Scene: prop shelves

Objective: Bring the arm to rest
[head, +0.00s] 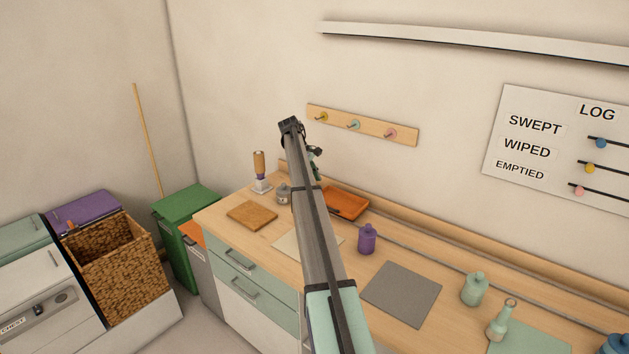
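My arm reaches up from the bottom middle of the head view, over the wooden counter (275,258). Its far end, with my gripper (291,125), is dark and small in front of the wall, left of the peg rail (362,125). The fingers are not clear, so I cannot tell whether they are open or shut. I see no object held there. The arm hides part of the counter, including part of a cream mat (290,243) and the area beside an orange tray (347,203).
The counter holds a brush (260,170), a grey jar (283,194), a brown board (252,216), a purple bottle (367,239), a grey mat (401,293) and green bottles (474,289). A wall shelf (460,40) and log board (560,150) are right. A basket (120,268) and green bin (180,225) stand left.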

